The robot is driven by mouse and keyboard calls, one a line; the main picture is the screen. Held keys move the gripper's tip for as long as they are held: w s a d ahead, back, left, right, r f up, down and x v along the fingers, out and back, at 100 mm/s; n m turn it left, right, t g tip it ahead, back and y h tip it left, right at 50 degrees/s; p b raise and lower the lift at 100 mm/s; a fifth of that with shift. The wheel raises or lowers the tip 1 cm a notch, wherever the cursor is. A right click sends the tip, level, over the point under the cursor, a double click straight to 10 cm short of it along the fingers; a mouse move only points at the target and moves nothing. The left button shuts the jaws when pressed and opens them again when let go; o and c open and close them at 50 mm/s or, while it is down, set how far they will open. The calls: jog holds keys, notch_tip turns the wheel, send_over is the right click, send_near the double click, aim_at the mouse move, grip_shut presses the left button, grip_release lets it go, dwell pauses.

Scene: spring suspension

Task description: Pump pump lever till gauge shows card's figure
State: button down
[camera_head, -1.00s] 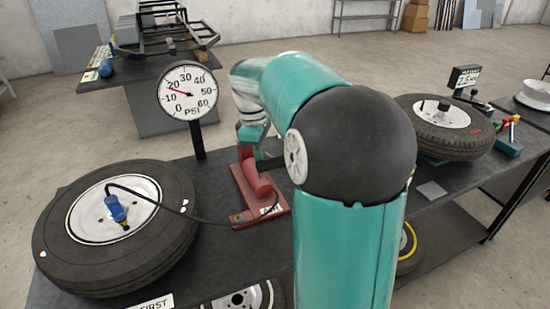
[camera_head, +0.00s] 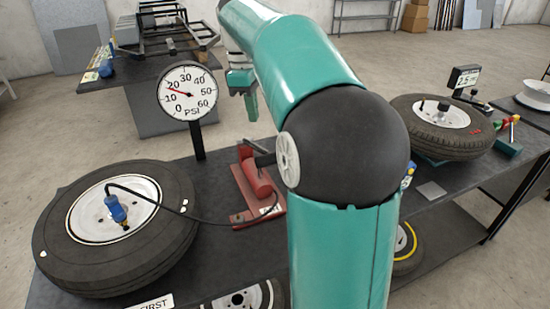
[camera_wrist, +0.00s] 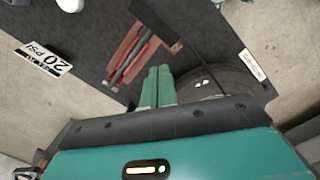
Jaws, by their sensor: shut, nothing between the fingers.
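The red pump (camera_head: 252,190) lies on the dark bench, with its dark lever (camera_head: 266,159) partly hidden behind my arm. In the wrist view the red pump (camera_wrist: 130,55) lies beyond my fingers. The round gauge (camera_head: 188,91) stands on a post; its red needle points between 10 and 20, nearer 20. A card (camera_wrist: 43,57) in the wrist view reads 20 PSI. My gripper (camera_head: 245,100) is shut and empty, raised above and behind the pump, apart from it. Its fingers (camera_wrist: 157,86) are together in the wrist view.
A hose runs from the pump to a blue fitting (camera_head: 117,209) on the left tyre (camera_head: 60,230). Another tyre (camera_head: 450,140) lies at right, near a small display (camera_head: 464,78). A frame (camera_head: 165,30) sits on the back table. Clear floor lies between the tables.

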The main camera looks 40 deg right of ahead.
jog(key=s+d+r+m+t, duration=0.2)
jog(key=d+r+m+t, duration=0.1)
jog(key=m, duration=0.7)
jog(key=shift+s+d+r+m, duration=0.4)
jog(key=shift+r, duration=0.35)
jog(key=f, duration=0.3)
jog(key=w+f, duration=0.1)
jog(key=f, duration=0.6)
jog(key=shift+w+d+f, duration=0.15)
jog(key=shift+w+d, duration=0.1)
jog(key=shift+w, duration=0.1)
jog(key=shift+s+a+f, duration=0.25)
jog(key=shift+s+f, duration=0.55)
jog(key=shift+f, duration=0.15)
jog(key=shift+s+a+f, duration=0.1)
jog(key=shift+s+f, duration=0.15)
jog(key=shift+f, duration=0.2)
